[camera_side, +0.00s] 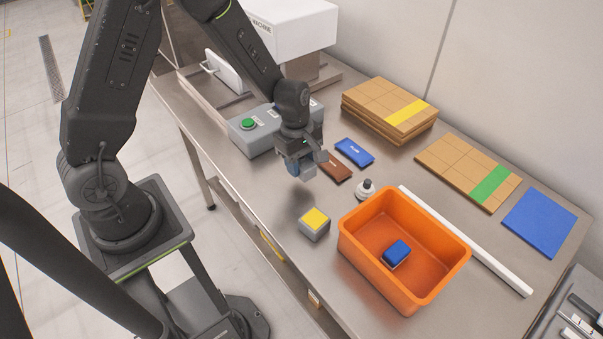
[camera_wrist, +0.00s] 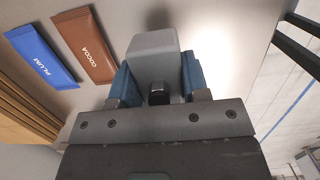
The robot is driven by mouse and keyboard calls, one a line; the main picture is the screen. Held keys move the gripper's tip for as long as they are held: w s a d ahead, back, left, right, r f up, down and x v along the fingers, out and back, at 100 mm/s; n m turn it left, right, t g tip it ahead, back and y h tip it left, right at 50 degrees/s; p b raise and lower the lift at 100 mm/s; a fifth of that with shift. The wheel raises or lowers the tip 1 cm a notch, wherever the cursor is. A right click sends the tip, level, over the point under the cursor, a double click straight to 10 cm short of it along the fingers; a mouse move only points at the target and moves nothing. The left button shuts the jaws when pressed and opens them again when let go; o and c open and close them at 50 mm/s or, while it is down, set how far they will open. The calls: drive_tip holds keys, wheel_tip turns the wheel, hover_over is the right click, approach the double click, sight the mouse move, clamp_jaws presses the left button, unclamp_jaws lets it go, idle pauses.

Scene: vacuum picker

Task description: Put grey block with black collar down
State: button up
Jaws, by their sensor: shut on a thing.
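My gripper (camera_side: 300,166) is shut on a grey block (camera_side: 309,174) and holds it above the steel table, with a dark shadow on the table below. In the wrist view the blue-padded fingers of my gripper (camera_wrist: 157,78) press on both sides of the grey block (camera_wrist: 153,45). A small black part shows between the fingers at the near end of the block.
A grey block with a yellow top (camera_side: 314,223) and an orange bin (camera_side: 350,245) holding a blue-topped block (camera_side: 397,251) stand in front. A brown cocoa packet (camera_side: 336,168), a blue plum packet (camera_side: 355,152) and a small white-and-black fitting (camera_side: 366,190) lie nearby. A control box (camera_side: 252,138) stands behind.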

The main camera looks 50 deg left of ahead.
sight(301, 183)
drive_tip(key=shift+f, duration=2.05)
drive_tip(key=o, duration=1)
drive_tip(key=shift+f, duration=0.1)
drive_tip(key=shift+c, duration=0.2)
